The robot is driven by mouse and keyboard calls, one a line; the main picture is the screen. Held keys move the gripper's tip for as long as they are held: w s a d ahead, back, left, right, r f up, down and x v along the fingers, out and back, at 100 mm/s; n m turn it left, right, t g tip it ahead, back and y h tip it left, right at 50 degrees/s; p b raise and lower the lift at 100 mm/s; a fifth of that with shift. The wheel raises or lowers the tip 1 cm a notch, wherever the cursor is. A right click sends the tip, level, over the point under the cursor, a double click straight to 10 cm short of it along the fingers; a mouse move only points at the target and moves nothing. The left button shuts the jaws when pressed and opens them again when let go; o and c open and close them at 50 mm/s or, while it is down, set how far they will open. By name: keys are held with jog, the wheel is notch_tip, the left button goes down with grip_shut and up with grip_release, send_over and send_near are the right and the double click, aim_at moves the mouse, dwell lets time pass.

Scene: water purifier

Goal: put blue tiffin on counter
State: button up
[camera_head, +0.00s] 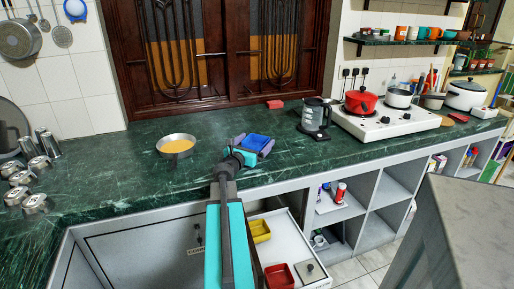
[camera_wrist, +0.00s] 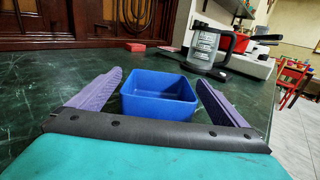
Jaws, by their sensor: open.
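The blue tiffin (camera_head: 255,142) is an open square box standing upright on the green marble counter (camera_head: 120,172), near its front edge. In the wrist view the blue tiffin (camera_wrist: 158,95) lies between the two purple fingers. My gripper (camera_head: 252,145) is open around the tiffin, with one finger on each side; small gaps show between fingers and box. In the wrist view my gripper (camera_wrist: 160,98) has its fingers spread wide. The tiffin looks empty, and its underside is hidden.
A steel pan (camera_head: 176,146) of yellow liquid stands left of the tiffin. A kettle (camera_head: 315,117) and stove (camera_head: 385,120) stand to the right. A red block (camera_head: 274,104) lies behind. Below the counter, an open drawer (camera_head: 290,240) holds a yellow box (camera_head: 260,231) and a red box (camera_head: 279,276).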

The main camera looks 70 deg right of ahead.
jog(key=shift+d, duration=0.45)
jog(key=shift+c, duration=0.2)
jog(key=c, duration=1.2)
jog(key=shift+c, duration=0.2)
jog(key=shift+r, duration=0.1)
notch_tip(320, 180, up, 10)
jog(key=p, duration=0.1)
jog(key=shift+p, duration=0.3)
